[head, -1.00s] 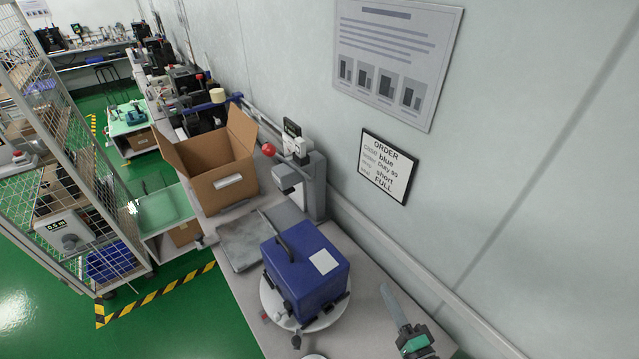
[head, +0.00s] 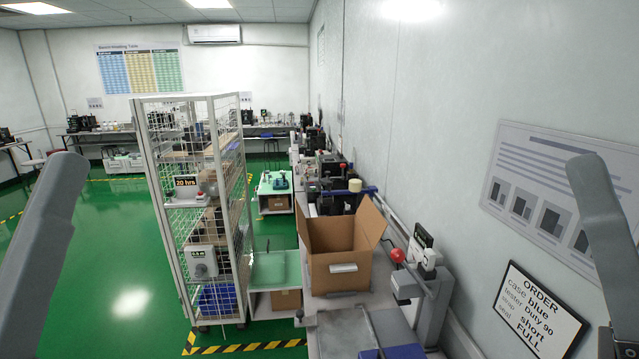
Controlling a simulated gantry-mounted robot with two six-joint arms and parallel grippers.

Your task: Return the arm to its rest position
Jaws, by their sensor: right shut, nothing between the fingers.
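My two grey arm links stand raised at the left and right edges of the head view. My right gripper (head: 605,341) shows only as a small dark part at the bottom right corner; it is shut with nothing held, and its fingertips are hard to make out. It is beside the order sign and apart from the bench objects. My left gripper is out of the picture. The blue case (head: 396,352) shows only its top at the bottom edge; the rest is cut off.
An open cardboard box (head: 338,272) stands on the bench beside a grey press with a red knob (head: 397,255). A wire-mesh rack (head: 168,200) stands left of the bench. An order sign (head: 540,312) hangs on the right wall. The green floor at left is clear.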

